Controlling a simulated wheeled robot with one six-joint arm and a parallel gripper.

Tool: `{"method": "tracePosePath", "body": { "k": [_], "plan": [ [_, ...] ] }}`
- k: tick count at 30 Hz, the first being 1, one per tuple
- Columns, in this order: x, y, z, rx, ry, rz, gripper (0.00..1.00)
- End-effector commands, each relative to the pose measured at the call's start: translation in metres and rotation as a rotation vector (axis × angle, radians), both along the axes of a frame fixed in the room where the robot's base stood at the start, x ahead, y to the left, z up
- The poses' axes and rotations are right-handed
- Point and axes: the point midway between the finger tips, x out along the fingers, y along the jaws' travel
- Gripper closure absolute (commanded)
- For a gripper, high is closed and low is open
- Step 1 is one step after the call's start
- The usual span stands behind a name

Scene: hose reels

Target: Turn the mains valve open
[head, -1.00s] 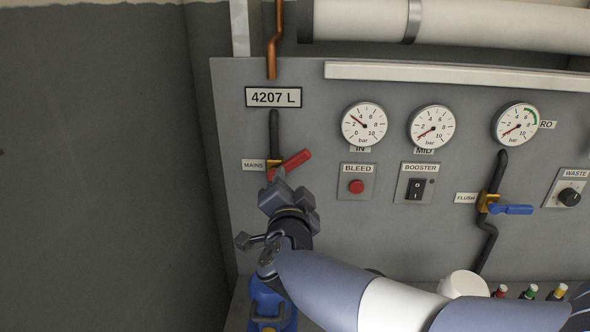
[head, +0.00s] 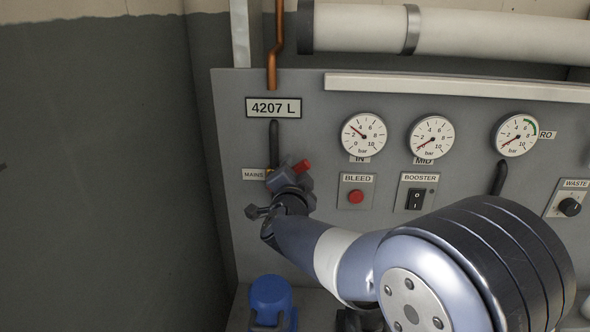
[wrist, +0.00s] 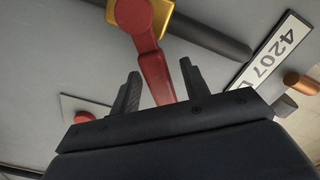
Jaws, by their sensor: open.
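The mains valve has a red lever, whose tip (head: 302,166) shows just past my gripper in the head view, pointing up and right. In the wrist view the red lever (wrist: 152,68) runs from its round hub on a yellow valve body (wrist: 181,22) down between my fingers. My gripper (wrist: 160,72) is open, with one finger on each side of the lever. A gap shows on the right; contact on the left is unclear. In the head view my gripper (head: 289,179) hides most of the valve beside the MAINS label (head: 254,174).
The BLEED button (head: 355,196) and BOOSTER switch (head: 415,198) are to the right, below the gauges (head: 364,137). A dark pipe (head: 273,140) rises above the valve. A blue object (head: 270,297) stands below. My arm hides the lower right panel.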

Motion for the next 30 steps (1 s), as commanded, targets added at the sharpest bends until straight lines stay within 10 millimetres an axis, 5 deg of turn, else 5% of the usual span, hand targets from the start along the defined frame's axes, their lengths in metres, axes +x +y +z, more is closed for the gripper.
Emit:
{"method": "tracePosePath", "body": {
  "k": [9,25,30],
  "plan": [
    [0.0028,-0.0001,-0.0002,0.0,0.001,0.001,0.56],
    [0.0026,-0.0001,-0.0002,0.0,0.0,0.0,0.99],
    [0.0026,-0.0001,-0.0002,0.0,0.0,0.0,1.0]
  ]
}}
